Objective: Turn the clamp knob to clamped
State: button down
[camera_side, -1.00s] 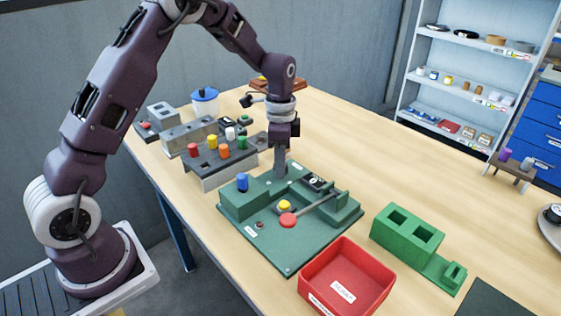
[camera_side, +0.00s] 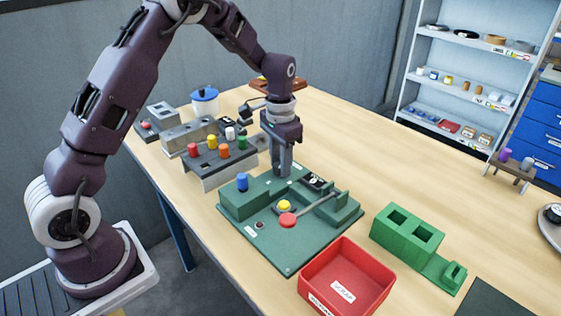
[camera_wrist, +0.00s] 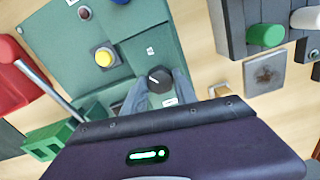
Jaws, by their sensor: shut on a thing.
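The clamp knob (camera_wrist: 160,79) is a round black knob with a white pointer line, on the green fixture plate (camera_side: 274,243). In the wrist view it sits between my gripper's two fingers (camera_wrist: 161,92), which are shut on it. Small white labels lie beside it, too small to read. In the side view my gripper (camera_side: 283,172) points straight down at the back part of the plate, and its fingers hide the knob. A yellow button (camera_side: 285,206), a blue cylinder (camera_side: 242,182) and a lever with a red ball end (camera_side: 288,220) are on the same plate.
A grey block with coloured pegs (camera_side: 222,160) stands close left of my gripper. A red bin (camera_side: 346,280) is in front of the plate, and a green block with square holes (camera_side: 408,232) is to the right.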

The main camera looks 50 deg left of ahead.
jog(key=n, duration=0.5)
jog(key=shift+n, duration=0.3)
jog(key=n, duration=0.4)
jog(key=shift+n, duration=0.7)
jog(key=c, duration=1)
grip_release()
jog(key=shift+o, duration=0.2)
jog(key=shift+r, duration=0.1)
